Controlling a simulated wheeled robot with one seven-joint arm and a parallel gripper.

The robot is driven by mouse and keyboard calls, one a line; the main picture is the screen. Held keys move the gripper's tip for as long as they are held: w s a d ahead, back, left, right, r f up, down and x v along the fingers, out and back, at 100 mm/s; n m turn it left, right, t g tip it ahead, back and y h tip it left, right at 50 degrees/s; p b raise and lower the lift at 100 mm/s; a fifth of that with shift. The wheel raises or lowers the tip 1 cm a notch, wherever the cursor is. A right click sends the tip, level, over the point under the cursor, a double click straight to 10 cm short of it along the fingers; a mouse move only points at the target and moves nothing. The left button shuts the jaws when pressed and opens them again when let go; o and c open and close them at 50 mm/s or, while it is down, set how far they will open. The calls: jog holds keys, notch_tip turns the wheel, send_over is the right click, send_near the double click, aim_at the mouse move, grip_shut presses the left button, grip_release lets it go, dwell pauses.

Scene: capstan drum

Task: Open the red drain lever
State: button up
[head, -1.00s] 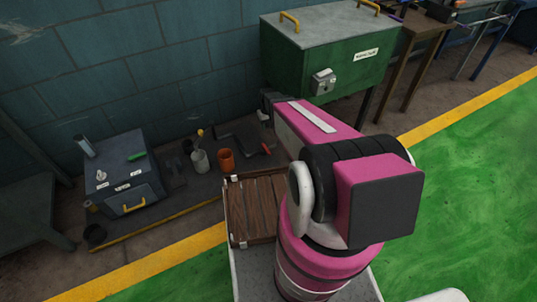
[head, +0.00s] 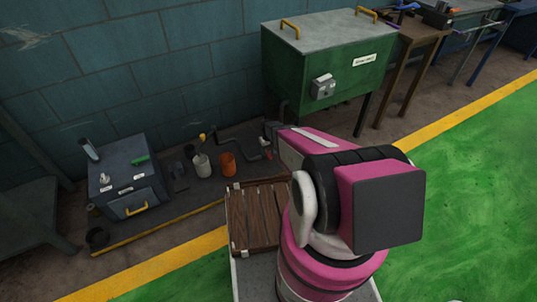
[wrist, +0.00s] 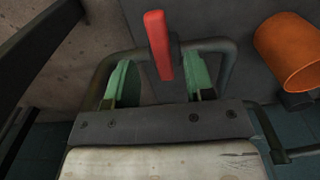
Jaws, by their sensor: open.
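The red drain lever (wrist: 158,45) stands out in the wrist view, on a dark bent pipe (wrist: 222,46). My gripper (wrist: 157,78) is open, with one green-padded finger on each side of the lever. I see gaps between the lever and both pads, and nothing is gripped. In the head view a small red bit of the lever (head: 268,155) shows beside my pink arm, near the pipe (head: 250,146). My arm hides much of the gripper there.
An orange cup (head: 226,164) stands left of the pipe; it also shows in the wrist view (wrist: 292,48). A pale container (head: 201,165) is beside it. A grey box (head: 126,178) stands further left. A green cabinet (head: 340,75) stands behind, and a slatted wooden board (head: 257,215) lies in front.

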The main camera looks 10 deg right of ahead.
aim_at(268, 154)
notch_tip(268, 154, down, 4)
jog(key=shift+f, duration=0.1)
grip_shut()
jog(key=shift+a, duration=0.1)
jog(key=shift+w+a+m, duration=0.5)
jog(key=shift+a+m, duration=0.45)
jog(key=shift+m, duration=2.05)
jog(key=shift+w+a+m, duration=0.55)
jog(key=shift+a+m, duration=0.35)
jog(key=shift+m, duration=2.1)
jog(key=shift+w+a+m, duration=0.5)
jog(key=shift+a+m, duration=0.45)
jog(key=shift+m, duration=2.05)
grip_release()
